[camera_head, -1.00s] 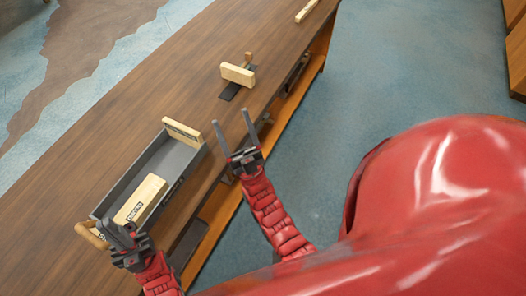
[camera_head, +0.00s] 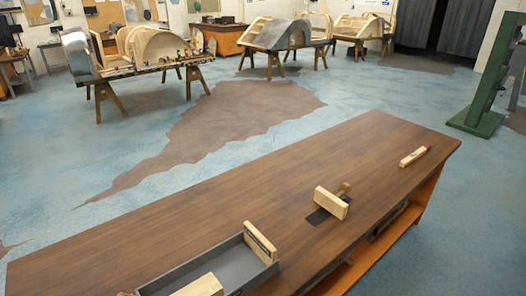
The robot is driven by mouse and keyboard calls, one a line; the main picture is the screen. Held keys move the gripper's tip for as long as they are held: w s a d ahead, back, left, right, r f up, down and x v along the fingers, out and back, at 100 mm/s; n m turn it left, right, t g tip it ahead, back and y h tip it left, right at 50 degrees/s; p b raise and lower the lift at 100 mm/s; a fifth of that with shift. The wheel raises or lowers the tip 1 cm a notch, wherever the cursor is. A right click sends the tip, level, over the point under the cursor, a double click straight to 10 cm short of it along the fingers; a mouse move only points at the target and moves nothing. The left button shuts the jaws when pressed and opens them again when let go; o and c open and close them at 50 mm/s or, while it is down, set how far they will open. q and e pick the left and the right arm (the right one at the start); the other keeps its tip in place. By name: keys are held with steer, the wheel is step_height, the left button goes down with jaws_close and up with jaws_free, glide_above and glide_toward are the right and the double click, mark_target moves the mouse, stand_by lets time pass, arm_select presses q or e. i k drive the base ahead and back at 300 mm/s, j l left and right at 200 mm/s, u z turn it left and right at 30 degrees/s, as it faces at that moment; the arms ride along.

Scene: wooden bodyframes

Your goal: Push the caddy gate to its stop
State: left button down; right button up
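A grey open tray (camera_head: 262,268), seemingly the caddy, sits on the brown bench, cut off by the bottom edge. An upright wooden board (camera_head: 260,242) stands at its far right end. A wooden block (camera_head: 200,286) shows in its near part, partly cut off. Which of these is the gate, I cannot tell for sure. Neither of my grippers is in view.
Farther right on the bench (camera_head: 130,244), a wooden block with a handle (camera_head: 331,203) stands on a dark plate (camera_head: 317,216). A small wooden bar (camera_head: 413,157) lies near the far right end. The bench's left part is clear. Wooden bodyframes on trestles (camera_head: 150,50) stand behind.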

mark_target(266, 251)
steer(key=i+l, duration=0.15)
steer(key=l, duration=0.25)
steer(key=i+l, duration=0.15)
steer(key=l, duration=0.25)
steer(key=i+l, duration=0.15)
steer(key=l, duration=0.25)
